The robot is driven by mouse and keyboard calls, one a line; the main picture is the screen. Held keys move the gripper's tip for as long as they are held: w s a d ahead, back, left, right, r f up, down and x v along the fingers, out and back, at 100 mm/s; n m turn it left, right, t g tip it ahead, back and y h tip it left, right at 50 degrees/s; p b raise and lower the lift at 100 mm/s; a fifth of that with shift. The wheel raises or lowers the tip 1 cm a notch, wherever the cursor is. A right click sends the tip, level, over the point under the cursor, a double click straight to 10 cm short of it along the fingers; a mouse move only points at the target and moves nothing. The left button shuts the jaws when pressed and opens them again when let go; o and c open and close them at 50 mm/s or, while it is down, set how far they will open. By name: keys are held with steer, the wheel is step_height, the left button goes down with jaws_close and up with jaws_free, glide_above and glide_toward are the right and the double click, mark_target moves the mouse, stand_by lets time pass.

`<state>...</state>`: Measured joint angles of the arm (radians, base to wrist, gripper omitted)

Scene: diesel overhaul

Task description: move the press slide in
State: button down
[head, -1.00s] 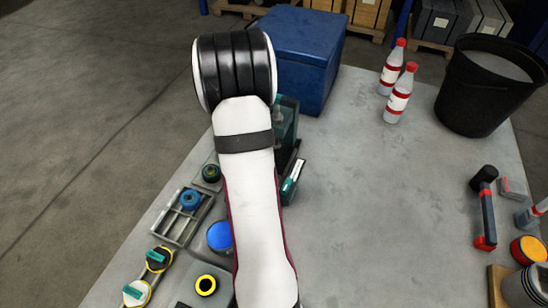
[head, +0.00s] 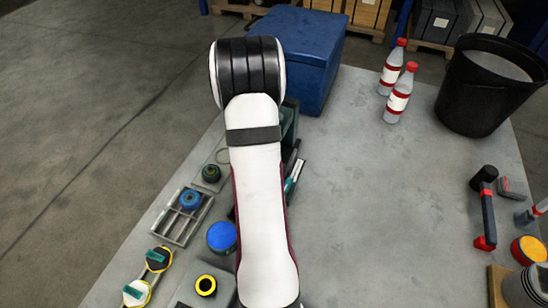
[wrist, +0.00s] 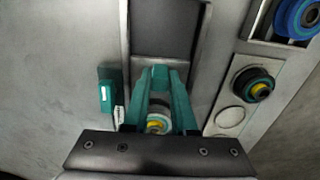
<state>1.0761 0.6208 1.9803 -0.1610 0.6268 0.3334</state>
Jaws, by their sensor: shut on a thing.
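My gripper (wrist: 160,75) shows in the wrist view, with its two teal fingers closing together at the tips. It is shut on a part of the press slide (wrist: 165,42), which looks like a dark grey plate between two pale rails. The exact grip is hard to see. A round silver and yellow part (wrist: 157,123) shows between the fingers, nearer the palm. In the head view my arm covers the gripper and most of the press; part of the teal press (head: 291,122) shows right of the arm.
A small teal block with a label (wrist: 105,97) stands left of the fingers. A blue bin (head: 300,50) stands behind the press. The table's middle (head: 400,190) is clear.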

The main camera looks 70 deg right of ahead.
steer(key=shift+d, duration=1.05)
steer(key=shift+d, duration=1.8)
steer(key=c, duration=1.1)
jaws_free()
steer(key=shift+w+d, duration=0.1)
steer(key=shift+d, duration=0.05)
steer(key=o, duration=0.3)
steer(key=shift+o, duration=0.2)
steer(key=shift+r, duration=0.1)
steer(key=shift+r, duration=2.65)
